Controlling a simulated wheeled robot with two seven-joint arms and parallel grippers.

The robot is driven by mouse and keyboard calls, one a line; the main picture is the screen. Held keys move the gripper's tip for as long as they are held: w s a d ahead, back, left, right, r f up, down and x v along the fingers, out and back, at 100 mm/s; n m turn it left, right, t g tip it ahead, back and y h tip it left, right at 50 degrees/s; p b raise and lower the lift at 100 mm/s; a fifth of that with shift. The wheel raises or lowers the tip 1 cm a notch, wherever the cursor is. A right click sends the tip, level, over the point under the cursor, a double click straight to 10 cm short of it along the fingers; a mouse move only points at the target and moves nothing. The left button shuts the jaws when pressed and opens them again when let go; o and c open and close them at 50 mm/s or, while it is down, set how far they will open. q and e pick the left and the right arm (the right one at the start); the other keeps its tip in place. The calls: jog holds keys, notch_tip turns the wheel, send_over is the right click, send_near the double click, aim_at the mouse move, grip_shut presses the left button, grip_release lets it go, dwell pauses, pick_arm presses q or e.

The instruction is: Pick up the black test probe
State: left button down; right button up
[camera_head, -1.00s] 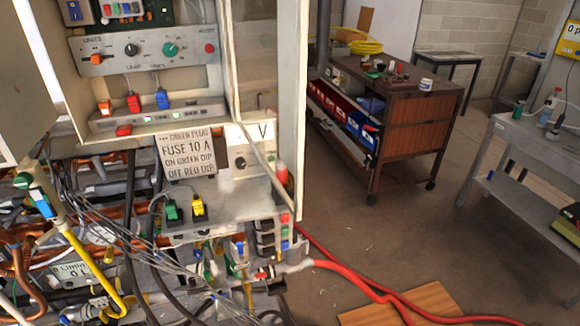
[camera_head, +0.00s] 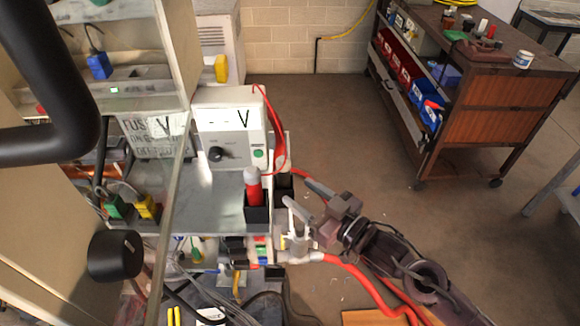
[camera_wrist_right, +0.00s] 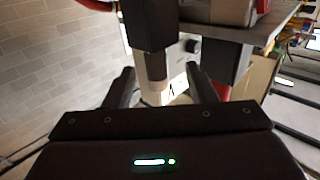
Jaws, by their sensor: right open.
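A red probe (camera_head: 253,190) with a grey cap stands upright in a black holder (camera_head: 257,214) at the right edge of the grey shelf. A second dark holder (camera_head: 284,185) is beside it, partly hidden; I cannot make out a black probe there in the head view. My right gripper (camera_head: 306,198) is open, just right of the holders. In the right wrist view, a dark block with a pale grey tip (camera_wrist_right: 154,70), possibly the black probe, shows between the open fingers (camera_wrist_right: 163,86), with no clear contact. My left gripper is not in view.
A meter box (camera_head: 233,140) marked V stands behind the holders, with a red cable (camera_head: 279,130) looping down its right side. Green and yellow plugs (camera_head: 147,207) sit left on the shelf. Red hoses (camera_head: 360,283) run below my right arm. Floor beyond is free up to the cart (camera_head: 500,108).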

aim_at(288, 180)
jog(key=x, duration=0.1)
jog(key=p+x, duration=0.1)
jog(key=x, duration=0.1)
jog(key=shift+w+a+r, duration=0.15)
jog(key=shift+a+r, duration=0.1)
jog(key=shift+r, duration=0.15)
jog(key=w+a, duration=0.1)
jog(key=w+a+p, duration=0.1)
jog(key=w, duration=0.1)
jog(key=shift+f+p, duration=0.2)
jog(key=shift+p, duration=0.1)
jog(key=shift+d, duration=0.1)
jog(key=c, duration=1.1)
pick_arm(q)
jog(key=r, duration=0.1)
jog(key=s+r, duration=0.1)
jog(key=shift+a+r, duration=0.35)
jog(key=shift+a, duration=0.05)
pick_arm(e)
jog(key=shift+o, duration=0.2)
